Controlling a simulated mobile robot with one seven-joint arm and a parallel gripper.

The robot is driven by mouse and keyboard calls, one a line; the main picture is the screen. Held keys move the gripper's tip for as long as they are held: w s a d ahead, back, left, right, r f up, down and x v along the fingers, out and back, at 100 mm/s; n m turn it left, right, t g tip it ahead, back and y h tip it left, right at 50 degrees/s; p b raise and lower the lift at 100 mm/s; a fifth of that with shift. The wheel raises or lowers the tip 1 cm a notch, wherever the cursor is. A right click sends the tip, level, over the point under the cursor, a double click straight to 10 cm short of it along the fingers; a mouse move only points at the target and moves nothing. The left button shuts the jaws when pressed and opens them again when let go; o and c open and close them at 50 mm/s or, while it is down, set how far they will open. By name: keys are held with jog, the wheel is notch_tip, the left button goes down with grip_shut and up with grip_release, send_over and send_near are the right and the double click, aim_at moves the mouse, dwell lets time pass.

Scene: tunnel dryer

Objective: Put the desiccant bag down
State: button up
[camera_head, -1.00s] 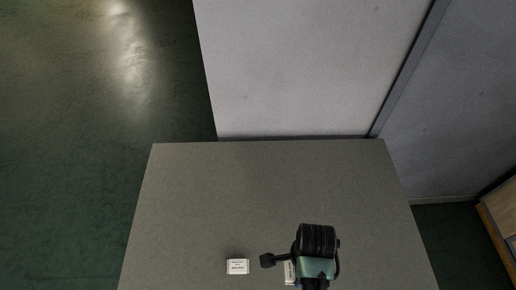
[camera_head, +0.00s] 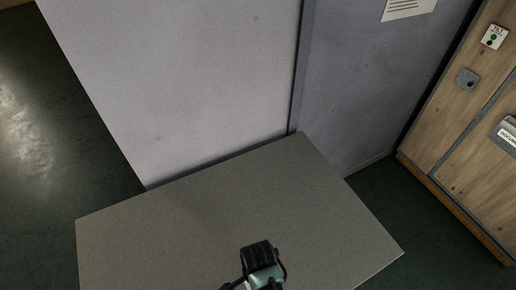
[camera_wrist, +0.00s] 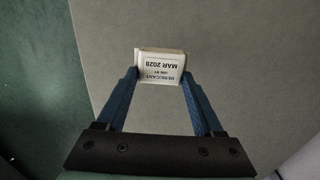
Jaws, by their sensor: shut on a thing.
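The desiccant bag (camera_wrist: 160,66) is a small white packet with black print reading "DESICCANT" and "MAR 2028", upside down in the wrist view. My gripper (camera_wrist: 160,80) has two blue fingers shut on its two sides. The grey tabletop (camera_wrist: 245,60) lies behind the bag; I cannot tell whether the bag is clear of it or touching. In the head view my wrist hides most of the gripper at the bottom edge, above the grey table (camera_head: 215,215).
The visible tabletop is bare in the head view. A pale wall panel (camera_head: 180,80) and a grey panel (camera_head: 370,90) rise behind it. A wooden cabinet (camera_head: 470,130) stands at the right. Green floor (camera_head: 25,150) lies beyond the table's left edge.

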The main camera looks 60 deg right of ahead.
jog(key=shift+f, duration=1.9)
jog(key=shift+f, duration=0.1)
jog(key=o, duration=1.4)
jog(key=shift+c, duration=0.2)
notch_tip(320, 180, up, 12)
jog(key=shift+r, duration=0.15)
